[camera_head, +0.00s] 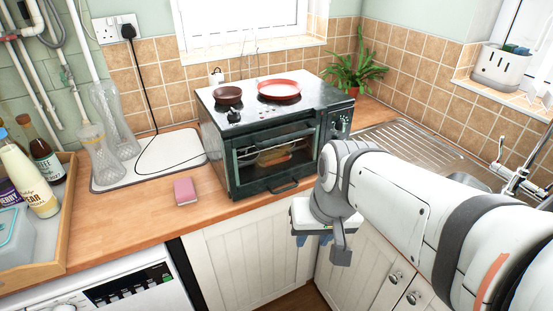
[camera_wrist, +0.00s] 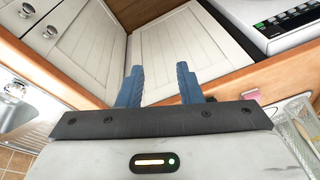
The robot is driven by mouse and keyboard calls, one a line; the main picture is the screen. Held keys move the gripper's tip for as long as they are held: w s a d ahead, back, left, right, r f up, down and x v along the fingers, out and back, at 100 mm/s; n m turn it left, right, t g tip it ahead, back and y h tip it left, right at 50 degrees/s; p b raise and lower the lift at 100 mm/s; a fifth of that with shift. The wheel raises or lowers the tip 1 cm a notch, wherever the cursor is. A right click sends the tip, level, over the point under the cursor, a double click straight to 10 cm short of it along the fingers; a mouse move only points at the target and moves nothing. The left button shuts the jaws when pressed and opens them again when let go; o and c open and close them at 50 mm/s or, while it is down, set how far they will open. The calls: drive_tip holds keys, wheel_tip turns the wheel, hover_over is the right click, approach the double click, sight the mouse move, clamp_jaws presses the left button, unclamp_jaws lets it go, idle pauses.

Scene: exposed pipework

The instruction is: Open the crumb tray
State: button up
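The dark green mini oven (camera_head: 270,140) stands on the wooden worktop, with its glass door shut. The crumb tray (camera_head: 284,187) shows as a small dark handle at the bottom front edge of the oven; I cannot see how far the tray is out. My gripper (camera_head: 312,238) is to the right of and below this handle, in front of the cupboard doors and apart from the oven. In the wrist view its two blue fingers (camera_wrist: 158,88) are spread with nothing between them. The crumb tray cannot be made out in the wrist view.
A pink sponge (camera_head: 185,190) lies on the worktop left of the oven. A wooden tray (camera_head: 62,225) with bottles is at left. The sink drainer (camera_head: 405,141) is at right.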

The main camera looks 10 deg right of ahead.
drive_tip(key=w+a+f+m+y+b, duration=0.2)
drive_tip(key=w+f+y+b, duration=0.1)
drive_tip(key=f+b, duration=0.3)
drive_tip(key=m+t+y+b, duration=0.6)
drive_tip(key=m+t+b, duration=0.25)
drive_tip(key=b, duration=0.55)
approach(289, 189)
drive_tip(key=a+f, duration=0.1)
drive_tip(key=shift+n+t, duration=0.25)
drive_tip(key=shift+t, duration=0.3)
drive_tip(key=x, duration=0.7)
drive_tip(key=shift+w+a, duration=0.2)
drive_tip(key=shift+w, duration=0.15)
drive_tip(key=shift+c, duration=0.4)
clamp_jaws()
